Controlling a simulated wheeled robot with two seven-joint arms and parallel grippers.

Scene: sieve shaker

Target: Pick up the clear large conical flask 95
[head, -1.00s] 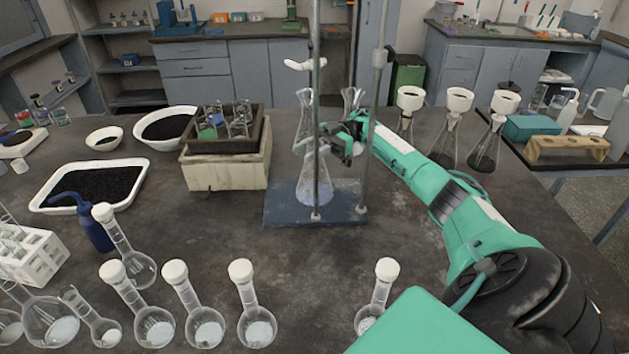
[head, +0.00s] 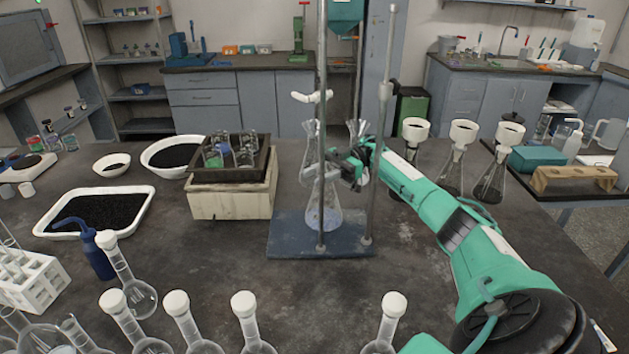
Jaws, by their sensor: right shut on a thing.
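The clear large conical flask (head: 322,208) is upright at the dark blue stand base (head: 285,240), partly behind a thin metal rod. My right gripper (head: 338,160) comes in from the right and is shut on the flask at its upper part, between the two rods. The rods and the gripper hide part of the flask's neck. I cannot tell whether the flask's bottom touches the base. My left gripper is not in view.
Two upright stand rods (head: 386,130) rise close around the gripper. Another flask neck (head: 357,128) shows behind it. Flasks with white funnels (head: 463,135) stand to the right. A box with beakers (head: 232,200) is at the left. Several white-capped flasks (head: 246,304) line the front.

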